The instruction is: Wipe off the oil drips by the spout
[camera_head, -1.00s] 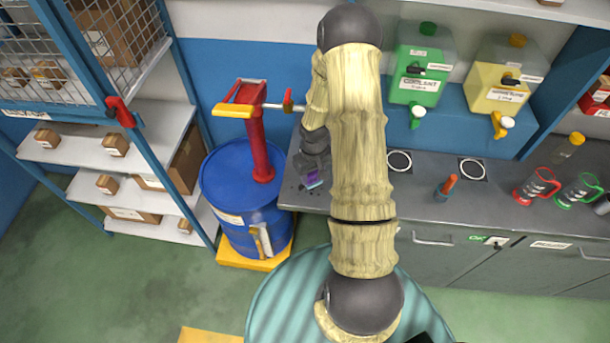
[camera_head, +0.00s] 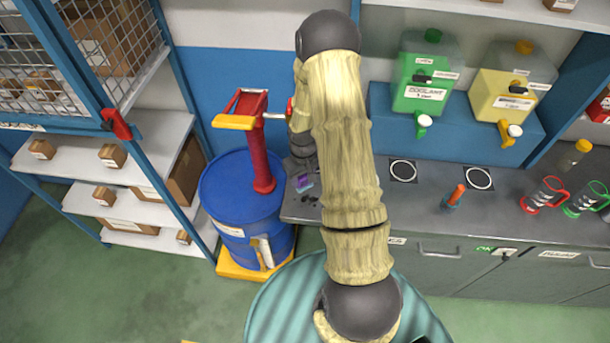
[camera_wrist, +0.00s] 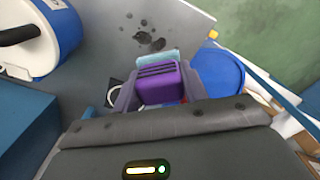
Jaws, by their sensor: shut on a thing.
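My gripper (camera_wrist: 157,92) is shut on a purple block with a pale blue sponge-like edge (camera_wrist: 158,82). The held purple block (camera_head: 304,184) also shows in the head view, low over the left end of the grey counter. Dark oil drips (camera_wrist: 150,41) lie on the counter beyond the block in the wrist view. Some drips (camera_head: 311,199) show just in front of the block in the head view. The red hand pump (camera_head: 261,150) stands on the blue drum (camera_head: 222,190). My arm partly hides its spout. I cannot tell whether the block touches the counter.
A green coolant jug (camera_head: 424,85) and a yellow jug (camera_head: 510,95) with taps stand on a blue ledge. An orange-handled tool (camera_head: 454,195) and red and green jugs stand on the counter (camera_head: 425,207). A shelf unit (camera_head: 75,150) with boxes is left of the drum.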

